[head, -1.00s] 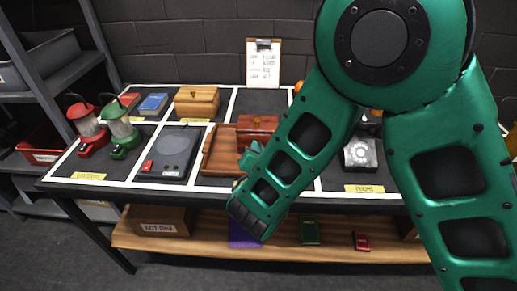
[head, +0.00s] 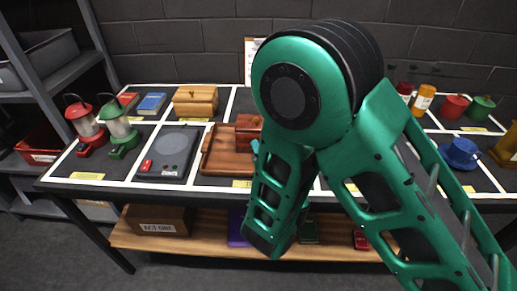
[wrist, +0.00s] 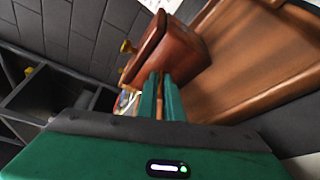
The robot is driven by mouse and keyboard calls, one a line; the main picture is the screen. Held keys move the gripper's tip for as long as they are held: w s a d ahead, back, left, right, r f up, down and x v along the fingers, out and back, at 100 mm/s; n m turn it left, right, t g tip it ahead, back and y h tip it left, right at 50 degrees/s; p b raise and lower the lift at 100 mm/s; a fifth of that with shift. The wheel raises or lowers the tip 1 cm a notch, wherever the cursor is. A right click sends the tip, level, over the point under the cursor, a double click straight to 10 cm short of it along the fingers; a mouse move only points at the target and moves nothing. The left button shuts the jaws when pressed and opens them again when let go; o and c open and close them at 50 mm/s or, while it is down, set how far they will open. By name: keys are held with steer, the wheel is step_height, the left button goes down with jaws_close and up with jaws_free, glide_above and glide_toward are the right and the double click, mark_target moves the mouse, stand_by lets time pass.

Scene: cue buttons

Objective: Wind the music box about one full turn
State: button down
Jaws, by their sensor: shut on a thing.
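The music box, a reddish-brown wooden box (head: 247,128), stands at the back of a wooden tray (head: 213,160) in the middle of the table. My arm covers its right part in the head view. In the wrist view the box (wrist: 182,58) appears tilted, with a small brass knob (wrist: 127,46) on it. My gripper (wrist: 160,80) has its two green fingers nearly together against the side of the box, shut on a small part there, which I take for the winding key. The fingers hide most of that part. In the head view only a sliver of my gripper shows.
A grey device with a red button (head: 168,152) and two lanterns (head: 120,133) stand left of the tray. A light wooden box (head: 196,101) is behind. Cups and a blue item (head: 459,152) are at the right. Below is a wooden shelf (head: 190,243).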

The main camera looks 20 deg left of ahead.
steer(key=shift+m+y, duration=0.3)
steer(key=shift+m, duration=0.1)
stand_by(0.4)
steer(key=c, duration=2)
jaws_free()
steer(key=shift+s, duration=0.1)
